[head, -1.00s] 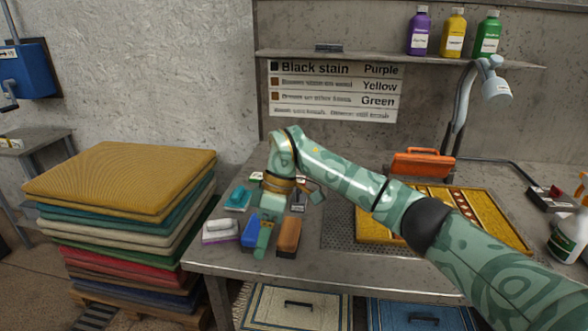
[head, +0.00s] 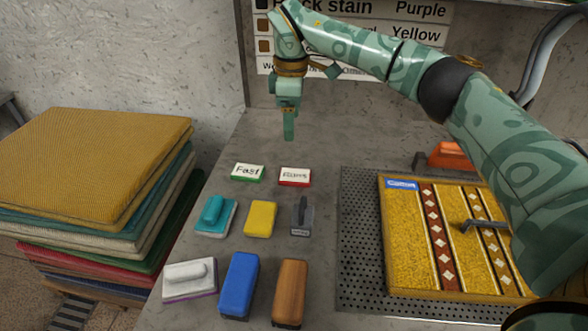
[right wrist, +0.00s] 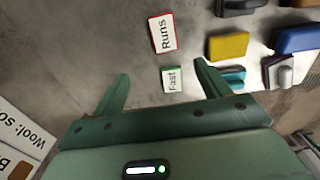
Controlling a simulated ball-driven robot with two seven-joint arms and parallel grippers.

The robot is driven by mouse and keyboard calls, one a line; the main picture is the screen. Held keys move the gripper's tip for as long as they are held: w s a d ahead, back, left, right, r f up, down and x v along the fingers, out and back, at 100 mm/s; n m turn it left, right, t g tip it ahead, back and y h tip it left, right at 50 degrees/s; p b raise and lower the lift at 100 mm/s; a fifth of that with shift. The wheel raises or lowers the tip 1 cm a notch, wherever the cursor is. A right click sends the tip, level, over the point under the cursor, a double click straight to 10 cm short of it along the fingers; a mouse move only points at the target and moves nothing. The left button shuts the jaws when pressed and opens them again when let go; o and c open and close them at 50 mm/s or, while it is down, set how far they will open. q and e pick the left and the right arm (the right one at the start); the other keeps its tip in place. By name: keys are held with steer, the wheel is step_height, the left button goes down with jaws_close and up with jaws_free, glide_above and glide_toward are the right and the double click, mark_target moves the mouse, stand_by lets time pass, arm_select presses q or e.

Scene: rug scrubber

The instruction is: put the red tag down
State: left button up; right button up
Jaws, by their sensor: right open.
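The red tag (head: 295,177), a white card with a red border and the word "Runs", lies flat on the grey bench. It also shows in the right wrist view (right wrist: 162,33). Left of it in the head view lies a green-bordered tag (head: 248,172) reading "Fast", also in the right wrist view (right wrist: 172,79). My right gripper (head: 289,132) hangs above the bench behind the red tag, apart from it. In the right wrist view its fingers (right wrist: 161,76) are spread with nothing held between them. My left gripper is not in view.
In front of the tags are a teal scrubber (head: 214,214), yellow sponge (head: 260,219), dark grey tool (head: 302,217), white brush (head: 190,279), blue block (head: 239,286) and brown brush (head: 290,292). A yellow patterned rug (head: 405,240) lies right. Stacked rugs (head: 95,165) stand left.

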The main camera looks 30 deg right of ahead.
steer(key=b, duration=0.3)
glide_above(295, 175)
steer(key=w, duration=0.1)
step_height(295, 175, down, 9)
steer(key=shift+w+f, duration=0.15)
steer(key=shift+f, duration=0.05)
steer(key=f+b, duration=0.1)
steer(key=f, duration=0.1)
steer(key=s+f, duration=0.1)
steer(key=f, duration=0.2)
steer(key=shift+s+f+b, duration=0.1)
steer(key=shift+f+b, duration=0.2)
steer(key=shift+b, duration=0.1)
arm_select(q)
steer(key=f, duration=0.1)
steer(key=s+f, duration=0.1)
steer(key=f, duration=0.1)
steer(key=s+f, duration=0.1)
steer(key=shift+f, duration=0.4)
arm_select(e)
steer(key=shift+r, duration=0.1)
steer(key=shift+c, duration=0.8)
steer(key=c, duration=0.9)
